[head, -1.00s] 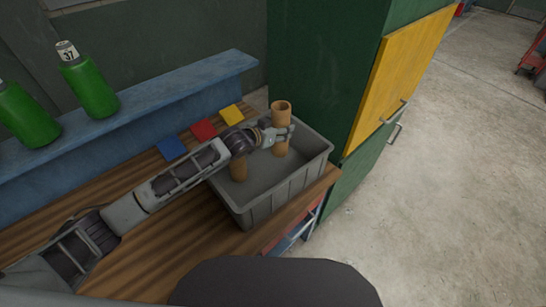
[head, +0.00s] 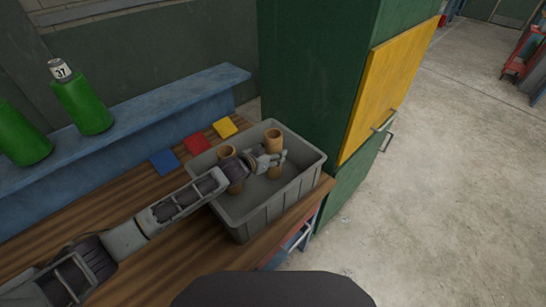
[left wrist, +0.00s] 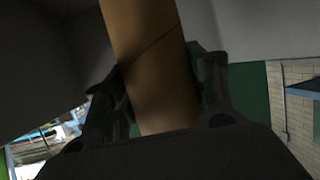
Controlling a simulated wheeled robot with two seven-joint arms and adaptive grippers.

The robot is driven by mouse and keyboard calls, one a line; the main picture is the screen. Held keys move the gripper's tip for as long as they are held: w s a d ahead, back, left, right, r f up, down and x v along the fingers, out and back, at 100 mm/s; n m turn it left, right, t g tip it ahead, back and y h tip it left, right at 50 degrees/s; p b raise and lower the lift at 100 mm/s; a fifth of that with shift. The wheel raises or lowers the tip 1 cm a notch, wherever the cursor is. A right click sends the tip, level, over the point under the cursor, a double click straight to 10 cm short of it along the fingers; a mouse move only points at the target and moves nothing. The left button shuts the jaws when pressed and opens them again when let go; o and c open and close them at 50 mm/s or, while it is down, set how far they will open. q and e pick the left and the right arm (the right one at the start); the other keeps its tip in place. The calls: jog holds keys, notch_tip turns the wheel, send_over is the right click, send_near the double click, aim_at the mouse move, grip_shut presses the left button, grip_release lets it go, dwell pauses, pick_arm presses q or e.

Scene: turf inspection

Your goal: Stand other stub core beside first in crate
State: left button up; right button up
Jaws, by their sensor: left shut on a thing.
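A grey crate (head: 262,219) stands on the wooden bench. One tan stub core (head: 226,152) stands in its left part, partly hidden behind my left gripper and wrist. My left gripper (head: 277,160) is shut on the other stub core (head: 273,142), to the right of the first, and holds it upright within the crate walls. Whether its lower end touches the crate floor I cannot tell. In the left wrist view the held stub core (left wrist: 152,60) lies between the two fingers (left wrist: 160,95). My right gripper is not in view.
Blue (head: 164,161), red (head: 196,143) and yellow (head: 225,127) squares lie on the bench (head: 150,215) behind the crate. Green bottles (head: 82,103) stand on a blue shelf (head: 150,105). A green cabinet (head: 310,70) with a yellow door (head: 388,90) rises beyond the crate.

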pick_arm(q)
jog(key=shift+f, duration=1.2)
jog(key=o, duration=1.1)
jog(key=shift+o, duration=0.2)
jog(key=shift+a, duration=0.1)
jog(key=v, duration=0.7)
jog(key=shift+s, duration=0.15)
